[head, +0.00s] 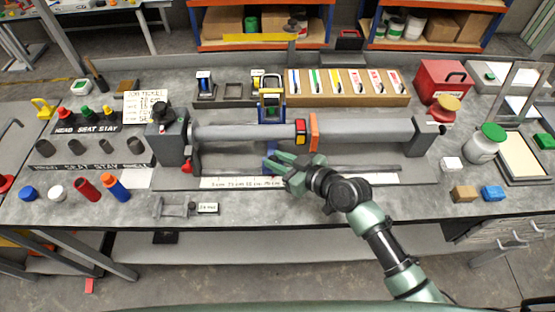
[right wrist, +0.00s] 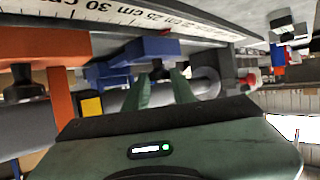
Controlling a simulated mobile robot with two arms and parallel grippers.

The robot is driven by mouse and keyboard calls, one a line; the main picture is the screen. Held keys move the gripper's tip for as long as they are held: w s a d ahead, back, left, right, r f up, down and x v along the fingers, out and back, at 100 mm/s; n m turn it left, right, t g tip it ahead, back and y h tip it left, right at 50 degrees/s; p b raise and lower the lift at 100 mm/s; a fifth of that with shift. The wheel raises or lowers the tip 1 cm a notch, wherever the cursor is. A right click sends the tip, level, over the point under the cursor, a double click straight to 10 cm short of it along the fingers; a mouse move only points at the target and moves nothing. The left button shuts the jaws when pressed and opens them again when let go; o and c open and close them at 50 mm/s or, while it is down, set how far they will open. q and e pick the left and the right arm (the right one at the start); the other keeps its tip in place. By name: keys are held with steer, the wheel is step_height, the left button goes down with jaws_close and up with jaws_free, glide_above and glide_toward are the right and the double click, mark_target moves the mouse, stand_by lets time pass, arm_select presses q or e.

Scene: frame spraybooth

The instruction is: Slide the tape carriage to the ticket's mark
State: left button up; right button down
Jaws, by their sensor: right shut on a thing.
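The tape carriage (head: 270,102) has a blue and yellow frame on the grey tube (head: 360,131). Blue parts of it show by the fingers in the right wrist view (right wrist: 150,46). My right gripper (head: 276,163) is in front of the tube, above the scale strip (head: 220,183). My left gripper is out of view.
An orange collar (head: 314,132) and a red and yellow piece (head: 300,132) sit on the tube right of the gripper. End stands (head: 171,143) hold the tube. A small grey fixture (head: 174,208) stands at the front edge.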

stand_by(0.6)
steer(key=c, duration=1.2)
jaws_free()
steer(key=shift+a, duration=0.15)
steer(key=shift+s+d+r+b, duration=0.1)
steer(key=shift+s+d+b, duration=0.2)
steer(key=shift+s+d, duration=0.05)
steer(key=b+v, duration=0.1)
steer(key=v, duration=0.5)
steer(key=shift+s+d+r, duration=0.2)
steer(key=shift+s+d, duration=0.05)
steer(key=shift+r, duration=0.1)
